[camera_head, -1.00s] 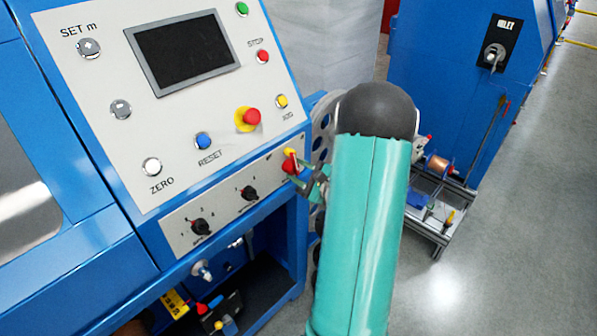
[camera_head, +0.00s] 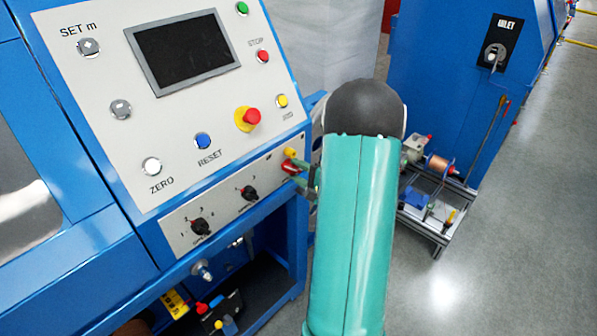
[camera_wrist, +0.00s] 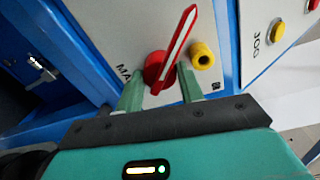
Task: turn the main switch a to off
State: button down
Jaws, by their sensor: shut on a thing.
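In the wrist view the handle slants up and to the right, beside a yellow round part. My gripper (camera_wrist: 160,90) is shut on the switch, one green finger on each side of the red knob. In the head view the switch (camera_head: 288,168) sits at the right end of the lower white panel, and my gripper (camera_head: 304,182) reaches it from the right. My teal arm hides part of the gripper. The label by the switch is only partly readable.
Two black rotary knobs (camera_head: 201,228) sit left on the same panel. Above are a red emergency button (camera_head: 250,117), other buttons and a dark screen (camera_head: 182,52). A wheeled metal frame (camera_head: 440,215) stands right of my arm, with open floor beyond.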

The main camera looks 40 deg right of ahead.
dwell(0.3)
jog(key=c, duration=0.9)
grip_release()
jog(key=shift+r, duration=0.1)
